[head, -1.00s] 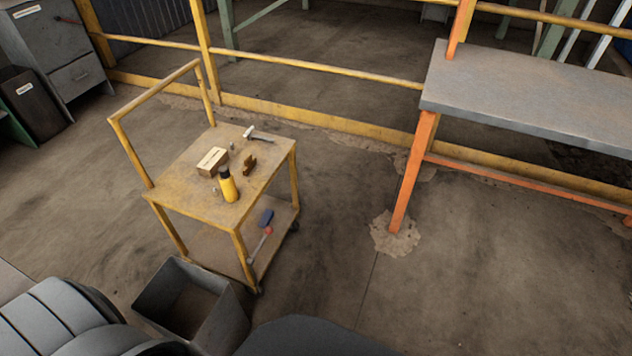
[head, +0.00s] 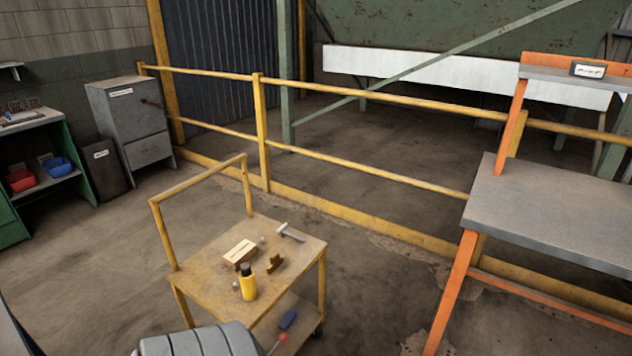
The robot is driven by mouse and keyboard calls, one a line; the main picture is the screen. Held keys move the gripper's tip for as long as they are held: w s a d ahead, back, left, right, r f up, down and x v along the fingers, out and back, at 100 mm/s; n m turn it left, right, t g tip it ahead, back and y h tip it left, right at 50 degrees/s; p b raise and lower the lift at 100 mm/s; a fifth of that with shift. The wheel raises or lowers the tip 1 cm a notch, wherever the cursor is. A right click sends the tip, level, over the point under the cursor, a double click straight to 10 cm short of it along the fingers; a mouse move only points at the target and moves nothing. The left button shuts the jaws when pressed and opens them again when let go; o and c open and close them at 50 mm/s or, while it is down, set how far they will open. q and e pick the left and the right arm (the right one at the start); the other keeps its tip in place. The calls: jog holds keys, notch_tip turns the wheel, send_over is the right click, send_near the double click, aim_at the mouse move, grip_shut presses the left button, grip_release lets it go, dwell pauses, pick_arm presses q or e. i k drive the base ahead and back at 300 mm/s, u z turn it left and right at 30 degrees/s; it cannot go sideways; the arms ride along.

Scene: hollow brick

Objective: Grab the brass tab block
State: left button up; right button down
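A small brown, brass-coloured tab block (head: 275,263) with a notched shape sits on the top of the yellow cart (head: 205,277), right of the middle. A yellow bottle with a black cap (head: 248,283) stands in front and to the left of it. A tan box (head: 240,252) lies to its left, and a hammer (head: 290,232) lies behind it. Neither of my grippers is in view. A grey rounded part of my own body shows at the bottom edge, in front of the cart.
An orange-legged workbench (head: 550,205) stands to the right. A yellow railing (head: 360,165) runs behind the cart. A grey cabinet (head: 135,125), a dark bin (head: 105,168) and a green shelf (head: 40,170) stand at the left. Open floor lies between cart and workbench.

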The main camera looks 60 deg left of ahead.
aim_at(275, 259)
jog(key=u, duration=0.1)
jog(key=i, duration=1.05)
jog(key=u, duration=1.35)
jog(key=i, duration=0.6)
jog(key=u, duration=0.6)
